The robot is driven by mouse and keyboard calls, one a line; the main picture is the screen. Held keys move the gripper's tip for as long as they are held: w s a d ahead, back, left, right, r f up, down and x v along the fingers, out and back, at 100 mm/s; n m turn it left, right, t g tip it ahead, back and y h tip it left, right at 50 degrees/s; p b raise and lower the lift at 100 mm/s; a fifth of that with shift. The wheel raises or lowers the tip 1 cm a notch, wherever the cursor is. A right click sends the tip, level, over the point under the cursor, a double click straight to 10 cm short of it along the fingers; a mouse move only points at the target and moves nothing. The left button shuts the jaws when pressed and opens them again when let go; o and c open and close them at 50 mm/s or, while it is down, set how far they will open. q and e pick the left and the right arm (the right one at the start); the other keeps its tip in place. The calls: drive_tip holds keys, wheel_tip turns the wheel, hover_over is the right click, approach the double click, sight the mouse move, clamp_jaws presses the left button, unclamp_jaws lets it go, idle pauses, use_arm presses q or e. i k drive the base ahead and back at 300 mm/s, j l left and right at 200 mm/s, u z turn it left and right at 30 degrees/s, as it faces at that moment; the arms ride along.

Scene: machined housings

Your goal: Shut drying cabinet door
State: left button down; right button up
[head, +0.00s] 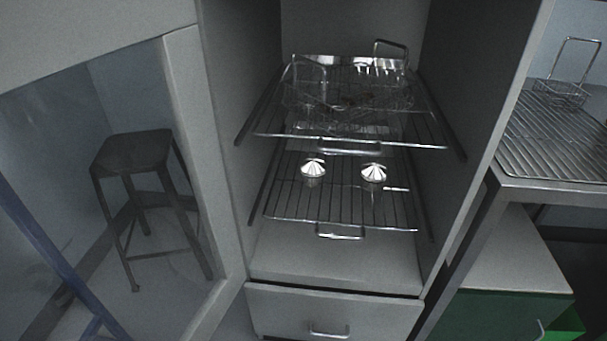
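The drying cabinet (264,190) stands in the middle of the head view with its front open. Its door (187,110) stands swung open at the left, with a pale frame around a see-through pane. Inside the cabinet, an upper wire shelf (432,132) bears a wire basket (305,92) and other metal pieces. A lower wire shelf (340,212) bears two shiny cone-topped parts, one on the left (313,167) and one on the right (374,173). Both shelves appear to sit within the cabinet walls. Neither of my grippers shows.
A dark stool (138,150) shows through the door pane. A closed drawer (330,315) with a handle lies below the cabinet opening. At the right stands a bench with a ribbed metal top (550,135) bearing a small wire basket (563,92). A green-fronted unit (500,312) is below it.

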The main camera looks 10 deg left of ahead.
sight(40, 39)
drive_tip(key=k+j+u, duration=0.1)
drive_tip(key=u, duration=0.3)
drive_tip(key=k+j+u, duration=0.2)
drive_tip(key=u, duration=0.25)
drive_tip(key=k+j+u, duration=0.15)
drive_tip(key=u, duration=0.25)
